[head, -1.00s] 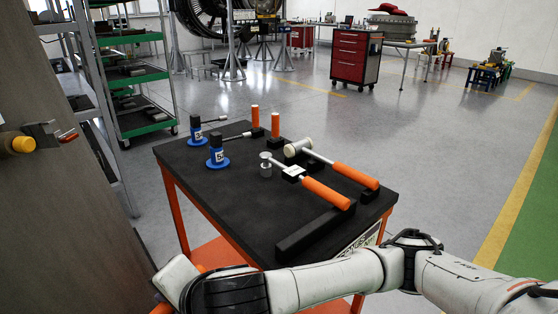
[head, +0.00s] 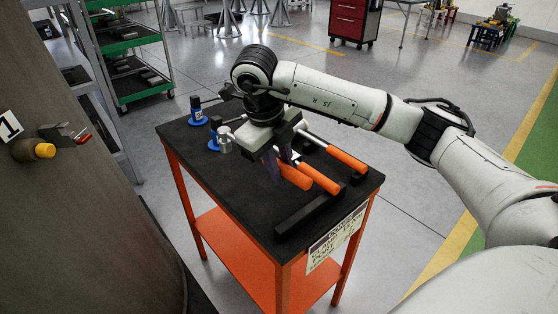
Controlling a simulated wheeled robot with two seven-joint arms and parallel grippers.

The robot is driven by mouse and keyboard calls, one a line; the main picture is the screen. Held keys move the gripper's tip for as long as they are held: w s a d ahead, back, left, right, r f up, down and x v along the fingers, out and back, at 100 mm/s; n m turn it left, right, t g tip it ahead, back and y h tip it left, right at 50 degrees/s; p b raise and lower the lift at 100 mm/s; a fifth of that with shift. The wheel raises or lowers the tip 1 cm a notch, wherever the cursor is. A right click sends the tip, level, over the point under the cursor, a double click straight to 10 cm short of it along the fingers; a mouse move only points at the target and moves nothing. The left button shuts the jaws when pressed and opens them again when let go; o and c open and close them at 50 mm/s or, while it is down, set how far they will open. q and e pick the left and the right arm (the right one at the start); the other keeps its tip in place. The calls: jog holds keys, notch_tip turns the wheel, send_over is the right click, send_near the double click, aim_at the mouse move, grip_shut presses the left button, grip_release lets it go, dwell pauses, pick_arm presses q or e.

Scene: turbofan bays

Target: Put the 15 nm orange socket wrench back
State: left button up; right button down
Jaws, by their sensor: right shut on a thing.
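Several orange-handled tools lie on the black top of an orange cart (head: 215,185). My right gripper (head: 278,168) is low over the cart, its dark fingers pointing down and shut on an orange-handled tool (head: 295,177), which looks like the socket wrench; its size marking cannot be read. Whether it touches the cart top cannot be told. Beside it lie two more orange handles, a middle one (head: 322,178) and a far one (head: 346,159). A silver cylindrical head (head: 225,138) shows left of my gripper. The wrist hides the tools' heads behind it. My left gripper is out of view.
A black bar (head: 308,212) lies along the cart's front edge, above a printed sign (head: 337,236). Blue-based holders (head: 197,112) stand at the back left. A curved grey-brown surface (head: 75,215) with a yellow knob is close on the left. Floor is clear right of the cart.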

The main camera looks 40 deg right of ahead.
jog(key=shift+r, duration=0.15)
jog(key=shift+s+r+p, duration=0.25)
jog(key=shift+p, duration=0.25)
jog(key=shift+f+b, duration=2.05)
jog(key=shift+f, duration=0.7)
jog(key=shift+f+b, duration=1.1)
jog(key=shift+f, duration=0.35)
jog(key=c, duration=1.5)
grip_release()
jog(key=shift+o, duration=0.2)
jog(key=shift+s+a+f, duration=0.1)
